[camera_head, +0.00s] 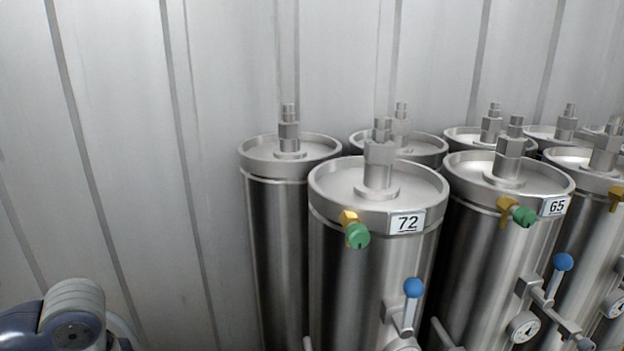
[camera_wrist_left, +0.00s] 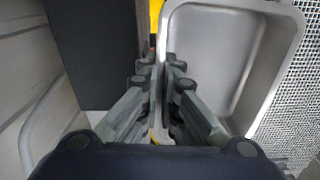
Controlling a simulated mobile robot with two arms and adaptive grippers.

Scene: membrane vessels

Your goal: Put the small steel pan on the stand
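The small steel pan (camera_wrist_left: 225,65) is a shallow rectangular tray with rounded corners, at the right of the left wrist view. My left gripper (camera_wrist_left: 159,68) has its fingers close together at the pan's left wall, one inside and one outside. The rim lies in the narrow gap, and the fingers look shut on it. The lower part of the pan is hidden behind the gripper. The head view shows neither the pan nor a gripper, only part of my left arm at the lower left. I cannot make out the stand in either view.
A dark grey block (camera_wrist_left: 95,50) and a yellow strip (camera_wrist_left: 155,14) lie left of the pan. A perforated surface (camera_wrist_left: 292,105) is at the right. Steel vessels, including one labelled 72 (camera_head: 375,270), stand before a panelled wall (camera_head: 130,130) in the head view.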

